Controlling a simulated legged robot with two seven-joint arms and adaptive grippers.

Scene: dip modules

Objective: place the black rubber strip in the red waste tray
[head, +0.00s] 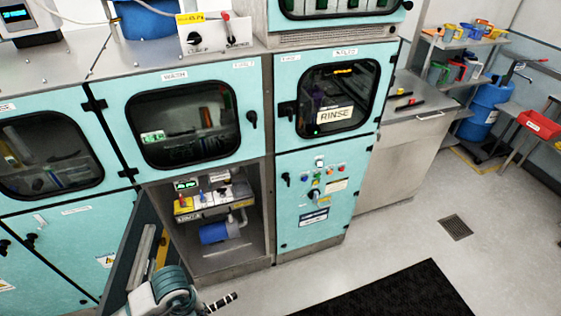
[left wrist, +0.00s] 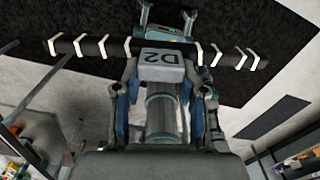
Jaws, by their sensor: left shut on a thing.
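My left gripper (left wrist: 168,20) is shut on the black rubber strip (left wrist: 222,55), a long dark bar with several white bands. The strip lies crosswise in the fingers and sticks out on both sides. A grey block marked D2 (left wrist: 163,64) sits at its middle, between the fingers. In the head view one banded end of the strip (head: 221,301) shows at the bottom, beside my arm; the fingertips are hidden there. The red waste tray (head: 540,124) is at the far right, on a bench and well away from the gripper. My right gripper is not in view.
Teal cabinets marked WASH (head: 175,76) and RINSE (head: 335,115) stand ahead. An open door (head: 150,245) is close to my left arm. A blue drum (head: 483,112) stands left of the tray. Grey floor with a black mat (head: 400,292) and a drain (head: 455,227) is free on the right.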

